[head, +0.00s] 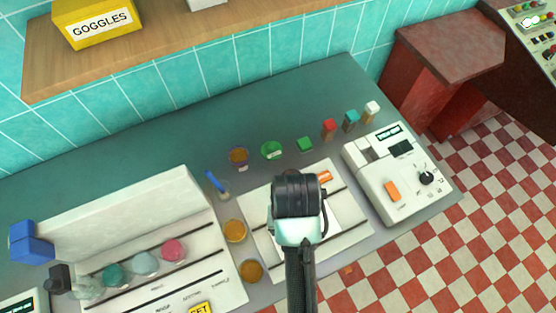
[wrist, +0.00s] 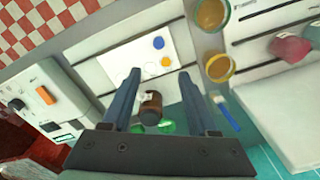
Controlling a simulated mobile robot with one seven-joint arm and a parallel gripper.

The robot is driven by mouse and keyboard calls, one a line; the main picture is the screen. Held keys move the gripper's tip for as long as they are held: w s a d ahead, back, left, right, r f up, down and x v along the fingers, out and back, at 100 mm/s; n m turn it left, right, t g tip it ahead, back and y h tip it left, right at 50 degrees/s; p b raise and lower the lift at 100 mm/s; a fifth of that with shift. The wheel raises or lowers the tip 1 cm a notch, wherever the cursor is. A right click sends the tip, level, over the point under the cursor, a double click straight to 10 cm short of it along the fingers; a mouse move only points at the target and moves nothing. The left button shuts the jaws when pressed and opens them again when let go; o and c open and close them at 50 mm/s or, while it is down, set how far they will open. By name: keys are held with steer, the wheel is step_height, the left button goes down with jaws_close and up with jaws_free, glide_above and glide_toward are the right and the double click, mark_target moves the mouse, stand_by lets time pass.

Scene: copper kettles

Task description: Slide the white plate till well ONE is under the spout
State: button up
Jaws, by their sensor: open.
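The white plate (wrist: 140,55) lies on a pale slotted panel in the wrist view, with blue, orange and paler round marks on its face. No well number is legible. In the head view a corner of the plate (head: 325,215) shows beside my arm, which hides the rest. A brown, copper-like piece with a white mark (wrist: 151,108) sits beyond the plate; I cannot tell if it is the spout. My gripper (wrist: 157,75) is open and empty above the panel, its fingers apart around the view of the plate's edge and the brown piece. The fingertips are hidden in the head view.
A white device with a black knob (head: 398,175) stands right. Green and amber dishes (head: 272,150) (head: 238,156) and several small coloured blocks line the back.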

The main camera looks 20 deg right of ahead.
steer(key=f, duration=0.8)
steer(key=s+f+p, duration=0.1)
steer(key=f, duration=0.4)
jaws_close()
stand_by(1.2)
